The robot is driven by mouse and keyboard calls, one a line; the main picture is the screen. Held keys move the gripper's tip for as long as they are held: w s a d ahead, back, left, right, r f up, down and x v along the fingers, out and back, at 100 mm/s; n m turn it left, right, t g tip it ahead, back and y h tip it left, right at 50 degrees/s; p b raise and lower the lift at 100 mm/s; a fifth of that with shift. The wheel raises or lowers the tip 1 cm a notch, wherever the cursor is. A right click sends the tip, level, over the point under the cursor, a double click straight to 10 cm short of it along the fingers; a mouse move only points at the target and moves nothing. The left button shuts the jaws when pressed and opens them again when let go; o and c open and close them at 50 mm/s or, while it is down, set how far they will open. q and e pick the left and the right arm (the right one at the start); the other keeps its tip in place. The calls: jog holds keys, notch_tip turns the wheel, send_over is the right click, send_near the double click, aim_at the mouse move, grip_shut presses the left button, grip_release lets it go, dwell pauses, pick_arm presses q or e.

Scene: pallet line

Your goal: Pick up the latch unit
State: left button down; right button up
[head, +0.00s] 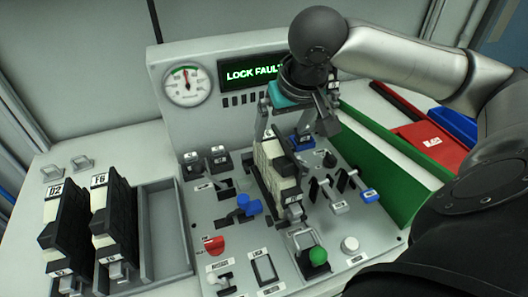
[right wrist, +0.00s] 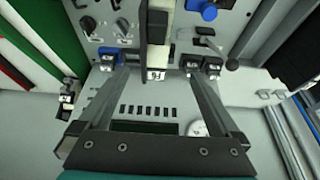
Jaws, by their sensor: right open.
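A cream and black latch unit (head: 274,168) stands upright in the middle of the grey control panel (head: 215,245), with a small white label on its top end. My right gripper (head: 286,122) is open above the unit's far end, its fingers pointing down. In the right wrist view the unit (right wrist: 157,45) shows between the two spread fingers of the gripper (right wrist: 155,70), with gaps on both sides. I cannot tell how far the fingertips reach down beside it. My left gripper is not in view.
Levers and knobs, including a green knob (head: 318,256), surround the unit. A display (head: 252,72) reads LOCK FAULT.

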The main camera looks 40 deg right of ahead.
jog(key=b, duration=0.2)
send_over(274, 152)
jog(key=s, duration=0.3)
jog(key=f, duration=0.5)
jog(key=shift+w+a+f, duration=0.1)
jog(key=shift+w+a, duration=0.15)
jog(key=shift+a, duration=0.15)
jog(key=x, duration=0.3)
jog(key=shift+w+f+b, duration=0.25)
jog(key=shift+f+b, duration=0.05)
jog(key=shift+w+d+f, duration=0.15)
jog(key=shift+f, duration=0.2)
jog(key=x, duration=0.1)
jog(key=b+x, duration=0.1)
jog(key=x, duration=0.1)
jog(key=b+x, duration=0.1)
jog(key=x, duration=0.1)
jog(key=shift+d+r, duration=0.1)
jog(key=shift+d, duration=0.2)
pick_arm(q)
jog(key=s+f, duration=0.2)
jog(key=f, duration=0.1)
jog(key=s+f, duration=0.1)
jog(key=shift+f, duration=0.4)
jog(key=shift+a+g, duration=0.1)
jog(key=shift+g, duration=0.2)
pick_arm(e)
jog(key=shift+c, duration=0.4)
